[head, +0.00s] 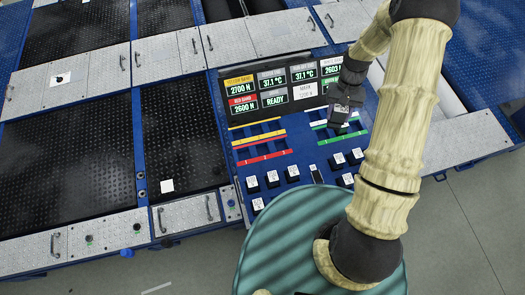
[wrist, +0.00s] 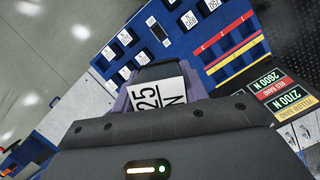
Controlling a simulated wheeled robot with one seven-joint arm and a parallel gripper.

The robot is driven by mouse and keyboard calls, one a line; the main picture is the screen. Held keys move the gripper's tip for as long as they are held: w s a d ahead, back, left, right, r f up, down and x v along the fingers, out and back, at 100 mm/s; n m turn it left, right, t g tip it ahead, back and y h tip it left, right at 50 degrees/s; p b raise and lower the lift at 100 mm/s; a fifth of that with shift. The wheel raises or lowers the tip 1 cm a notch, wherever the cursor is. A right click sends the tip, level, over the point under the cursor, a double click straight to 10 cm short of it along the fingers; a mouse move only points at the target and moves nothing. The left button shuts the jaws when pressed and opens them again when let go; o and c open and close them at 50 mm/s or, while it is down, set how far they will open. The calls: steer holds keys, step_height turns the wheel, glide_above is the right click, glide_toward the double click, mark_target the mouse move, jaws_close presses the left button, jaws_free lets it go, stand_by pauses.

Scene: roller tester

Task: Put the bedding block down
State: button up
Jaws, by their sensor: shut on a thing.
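My gripper (head: 341,122) is over the right part of the blue console panel, near the white and green strips. In the wrist view, my gripper (wrist: 157,84) is shut on a dark block with a white label (wrist: 158,95), the bedding block by the task's name. The label reads "25 N", and its edge may be cut off by the gripper body. The fingers sit on both sides of the block. In the head view the held block is mostly hidden by the gripper, and I cannot tell whether it touches the panel.
Several dark labelled blocks (head: 272,178) stand on the console's near part. Yellow (head: 257,136), red (head: 264,159) and green (head: 340,124) strips mark slotted rows. Displays (head: 275,97) stand behind them, reading 2700 N, 2600 N and READY. Black tread plates (head: 70,160) lie left.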

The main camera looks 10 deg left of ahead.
steer(key=shift+s, duration=0.2)
steer(key=shift+f, duration=0.1)
steer(key=w+a+f+n+t+h+b, duration=0.2)
steer(key=a+f+n+t+b, duration=0.2)
steer(key=a+f+n+b, duration=1.9)
step_height(320, 180, down, 4)
steer(key=a+b, duration=0.2)
steer(key=b, duration=1)
steer(key=shift+w+a+t+h+b, duration=0.15)
steer(key=shift+w+t+h+b, duration=0.15)
steer(key=shift+w+h+b, duration=0.1)
steer(key=shift+f+b, duration=0.8)
steer(key=shift+f, duration=1.65)
steer(key=shift+f+b, duration=0.8)
steer(key=shift+f, duration=1.7)
